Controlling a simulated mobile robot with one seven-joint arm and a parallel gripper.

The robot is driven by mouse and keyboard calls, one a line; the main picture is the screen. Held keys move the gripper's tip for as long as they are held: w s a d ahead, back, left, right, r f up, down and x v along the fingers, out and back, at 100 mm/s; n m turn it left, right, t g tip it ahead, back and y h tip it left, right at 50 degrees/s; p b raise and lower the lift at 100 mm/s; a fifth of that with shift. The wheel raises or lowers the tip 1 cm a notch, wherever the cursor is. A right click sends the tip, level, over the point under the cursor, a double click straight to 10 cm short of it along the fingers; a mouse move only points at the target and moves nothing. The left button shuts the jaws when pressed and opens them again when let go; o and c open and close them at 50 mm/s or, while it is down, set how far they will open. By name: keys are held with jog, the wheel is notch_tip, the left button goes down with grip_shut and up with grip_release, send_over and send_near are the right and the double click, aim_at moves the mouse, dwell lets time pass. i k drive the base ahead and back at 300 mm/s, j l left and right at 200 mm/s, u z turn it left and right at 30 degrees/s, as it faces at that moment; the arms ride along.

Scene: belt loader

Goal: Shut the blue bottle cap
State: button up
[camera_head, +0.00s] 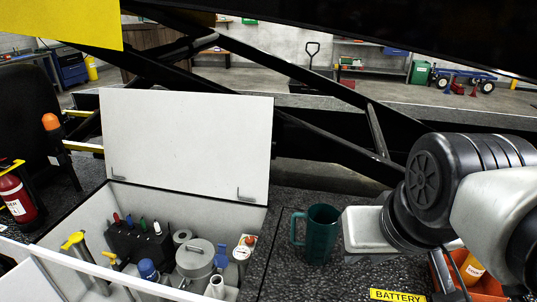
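A blue cap (148,270) tops a bottle standing in the open grey box at the lower left. I cannot tell from this view which blue piece is the bottle cap named. My arm (425,185) reaches in from the right, and its pale end block (368,230) is right of the box, apart from both blue pieces. No gripper fingers show, so open or shut is not visible.
The box lid (187,144) stands raised at the back. Yellow-topped items (75,241) and coloured levers (128,221) crowd the box. A teal mug (317,234) stands between box and arm. Black beams (330,150) cross behind. A red extinguisher (17,197) is at left.

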aim_at(220, 260)
jog(key=j+u, duration=0.6)
jog(key=i+j+z, duration=0.1)
jog(key=j+z, duration=0.2)
jog(key=j, duration=0.2)
jog(key=j+z, duration=0.3)
jog(key=j, duration=0.2)
